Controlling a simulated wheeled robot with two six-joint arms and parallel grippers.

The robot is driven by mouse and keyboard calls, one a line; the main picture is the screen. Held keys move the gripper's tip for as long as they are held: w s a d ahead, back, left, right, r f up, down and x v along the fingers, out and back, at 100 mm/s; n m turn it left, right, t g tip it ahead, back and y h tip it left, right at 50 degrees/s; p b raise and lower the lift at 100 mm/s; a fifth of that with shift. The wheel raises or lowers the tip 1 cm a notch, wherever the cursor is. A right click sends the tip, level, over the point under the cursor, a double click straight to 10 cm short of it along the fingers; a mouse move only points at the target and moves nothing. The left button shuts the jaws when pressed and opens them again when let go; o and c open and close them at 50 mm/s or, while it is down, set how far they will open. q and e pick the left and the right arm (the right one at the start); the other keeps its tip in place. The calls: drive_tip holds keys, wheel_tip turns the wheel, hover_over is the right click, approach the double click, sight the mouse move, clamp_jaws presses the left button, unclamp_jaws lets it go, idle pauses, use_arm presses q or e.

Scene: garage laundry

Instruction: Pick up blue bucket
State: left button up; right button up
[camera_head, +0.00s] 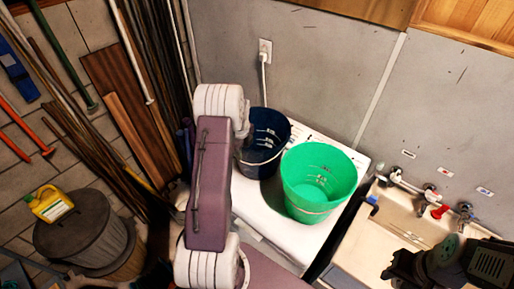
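The blue bucket (265,143) is dark navy and stands upright on the white top of a machine (258,208), against the grey wall. My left arm crosses in front of it and covers its left edge. Only a small grey part of my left wrist shows by the bucket's left rim. The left fingers are hidden behind the arm, so I cannot tell whether they touch the bucket. At the lower right is a dark part with a round pale-green face. I cannot tell whether it belongs to my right gripper, and no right fingertips show clearly.
A green bucket (318,183) stands close on the right of the blue one. A sink (372,243) with taps (430,196) is further right. Long poles and boards (128,125) lean at the left. A yellow jug (49,204) sits on a round lidded bin (83,232).

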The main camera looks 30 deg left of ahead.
use_arm(q)
drive_tip(key=shift+f, duration=0.25)
drive_tip(key=shift+d+r, duration=0.15)
drive_tip(key=shift+d, duration=0.35)
clamp_jaws()
drive_tip(key=shift+a, duration=0.15)
drive_tip(key=shift+s, duration=0.1)
idle(0.5)
